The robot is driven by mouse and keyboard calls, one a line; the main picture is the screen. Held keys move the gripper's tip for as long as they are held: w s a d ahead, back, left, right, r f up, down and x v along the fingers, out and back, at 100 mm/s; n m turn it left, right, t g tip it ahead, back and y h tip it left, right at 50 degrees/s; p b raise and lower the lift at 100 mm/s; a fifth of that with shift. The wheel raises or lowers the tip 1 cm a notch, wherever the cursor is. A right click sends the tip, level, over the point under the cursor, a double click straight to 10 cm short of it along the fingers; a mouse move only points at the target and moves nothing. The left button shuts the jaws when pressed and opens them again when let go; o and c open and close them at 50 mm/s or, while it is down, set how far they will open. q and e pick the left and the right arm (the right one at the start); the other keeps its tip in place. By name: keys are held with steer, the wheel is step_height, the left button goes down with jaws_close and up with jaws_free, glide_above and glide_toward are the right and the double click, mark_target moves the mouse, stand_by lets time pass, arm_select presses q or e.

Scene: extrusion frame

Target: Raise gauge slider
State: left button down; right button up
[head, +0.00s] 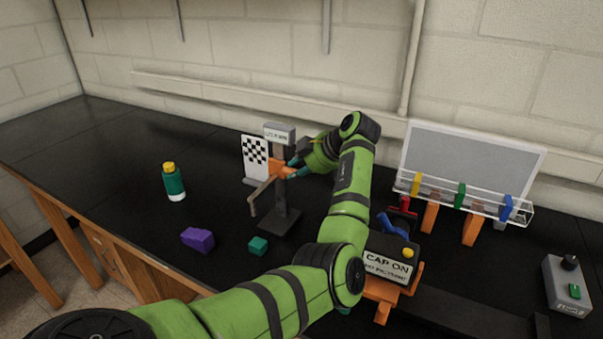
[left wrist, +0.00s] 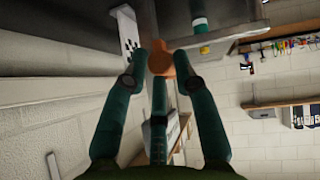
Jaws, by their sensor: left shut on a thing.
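The gauge stands on the black bench, with a dark post, a square foot (head: 281,221) and a grey labelled head (head: 279,134). Its orange slider (head: 279,169) is on the post, a little below the head, with a bent tan arm (head: 262,194) reaching out and down. My left gripper (head: 292,169) is at the slider from the right, shut on it. In the left wrist view, the orange slider (left wrist: 160,62) shows between the teal fingertips of my left gripper (left wrist: 162,70). My right gripper is not in view.
A checkered board (head: 255,158) stands behind the post. A signed box (head: 387,265), a clear rack (head: 465,205) and a grey switch box (head: 567,284) are right.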

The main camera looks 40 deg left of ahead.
arm_select(q)
steer(key=c, duration=1.1)
jaws_free()
steer(key=shift+s+a, duration=0.15)
steer(key=shift+s+a+r, duration=0.1)
steer(key=shift+s, duration=0.05)
steer(key=shift+d+r, duration=0.25)
steer(key=shift+d, duration=0.1)
steer(key=v, duration=1.1)
steer(key=shift+r, duration=0.15)
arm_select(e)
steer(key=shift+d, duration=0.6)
